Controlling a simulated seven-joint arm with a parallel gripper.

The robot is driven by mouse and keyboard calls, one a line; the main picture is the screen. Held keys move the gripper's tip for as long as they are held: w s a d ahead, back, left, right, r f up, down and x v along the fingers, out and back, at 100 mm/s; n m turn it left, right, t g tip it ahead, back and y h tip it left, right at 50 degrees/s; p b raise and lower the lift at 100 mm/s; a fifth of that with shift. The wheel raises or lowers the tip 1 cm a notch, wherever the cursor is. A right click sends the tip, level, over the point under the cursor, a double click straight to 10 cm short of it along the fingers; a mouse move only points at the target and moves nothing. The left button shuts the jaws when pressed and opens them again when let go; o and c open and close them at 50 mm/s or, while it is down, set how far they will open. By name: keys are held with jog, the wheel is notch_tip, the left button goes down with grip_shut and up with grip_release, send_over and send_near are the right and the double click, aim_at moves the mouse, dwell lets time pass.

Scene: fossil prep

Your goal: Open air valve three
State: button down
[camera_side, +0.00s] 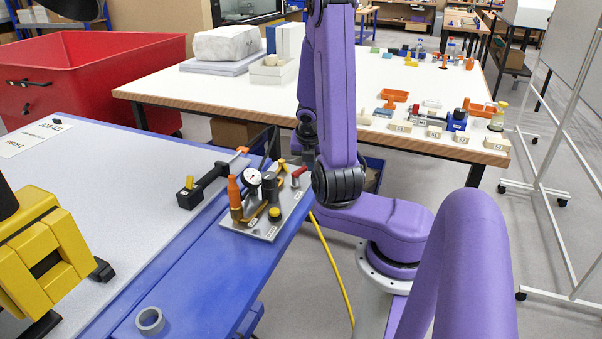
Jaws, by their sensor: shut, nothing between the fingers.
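A grey metal plate (290,218) with small fittings lies on the right edge of the blue bench. It carries a round white gauge (252,176), an orange pointed cylinder (235,192), dark cylinders, a yellow-topped knob (275,213) and a red-handled part (300,171). Small labels are too small to read, so I cannot tell which fitting is air valve three.
A black bar-shaped tool (205,186) lies just left of the plate. A grey ring (150,321) is at the bench's front edge. A red bin (95,80) stands behind. A white table (440,90) with small parts stands at the back. The grey bench top (120,190) is mostly clear.

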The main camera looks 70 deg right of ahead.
jog(key=shift+w+d+n+t, duration=0.15)
jog(key=shift+n+t, duration=0.05)
jog(key=shift+n, duration=0.3)
jog(key=shift+w+d+n+t, duration=0.1)
jog(key=shift+w+n+t, duration=0.1)
jog(key=shift+n, duration=0.3)
dwell(4.1)
dwell(0.7)
